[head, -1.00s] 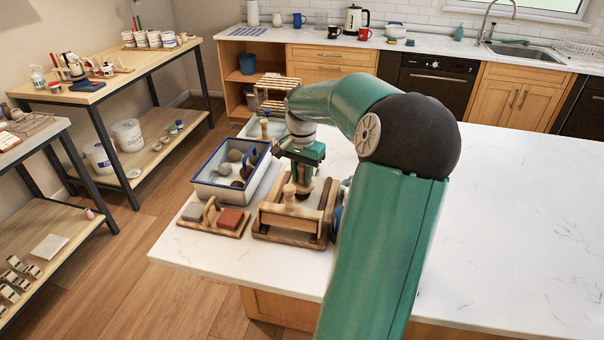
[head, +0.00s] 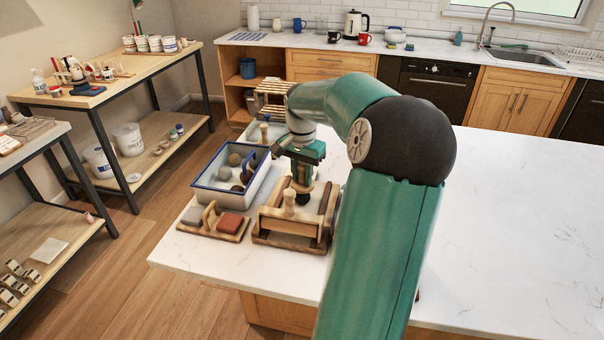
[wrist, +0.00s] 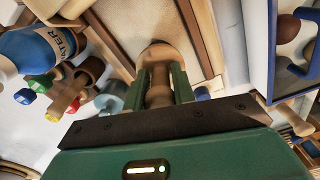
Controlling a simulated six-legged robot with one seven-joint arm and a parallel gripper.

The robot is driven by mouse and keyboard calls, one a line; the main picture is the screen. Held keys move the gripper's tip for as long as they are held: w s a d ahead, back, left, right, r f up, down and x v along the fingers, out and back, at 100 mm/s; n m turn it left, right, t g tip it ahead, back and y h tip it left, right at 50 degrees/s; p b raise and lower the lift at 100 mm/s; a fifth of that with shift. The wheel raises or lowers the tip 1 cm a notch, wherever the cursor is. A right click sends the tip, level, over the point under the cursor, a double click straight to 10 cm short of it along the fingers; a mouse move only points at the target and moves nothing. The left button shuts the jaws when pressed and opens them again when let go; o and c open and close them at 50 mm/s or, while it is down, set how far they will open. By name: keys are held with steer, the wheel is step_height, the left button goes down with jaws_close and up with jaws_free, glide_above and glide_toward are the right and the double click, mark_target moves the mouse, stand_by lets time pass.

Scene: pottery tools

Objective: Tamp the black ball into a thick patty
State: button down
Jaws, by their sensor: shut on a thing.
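My gripper (wrist: 160,88) is shut on the wooden handle of a tamper (wrist: 158,96), between its two green fingers in the wrist view. The tamper's round wooden head is at the far end, over a pale board (wrist: 125,25) with wooden edges. In the head view my gripper (head: 303,172) is upright over the wooden frame (head: 288,242) on the white counter. Something dark shows just below my fingers there, too small to tell whether it is the black ball or shade. I cannot clearly make out the black ball; the tamper's head hides what is under it.
A blue-rimmed white basin (head: 212,199) with several clay balls stands left of the frame. A wooden holder (head: 214,230) with a grey and a red block lies in front of it. A blue water bottle (wrist: 38,50) and small coloured tools are close by. The counter's right side is clear.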

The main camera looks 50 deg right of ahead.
mark_target(302, 164)
steer(key=shift+f, duration=0.95)
stand_by(0.5)
steer(key=shift+r, duration=0.85)
steer(key=shift+f, duration=1.1)
steer(key=shift+r, duration=0.95)
steer(key=shift+r, duration=0.1)
steer(key=shift+r, duration=2.45)
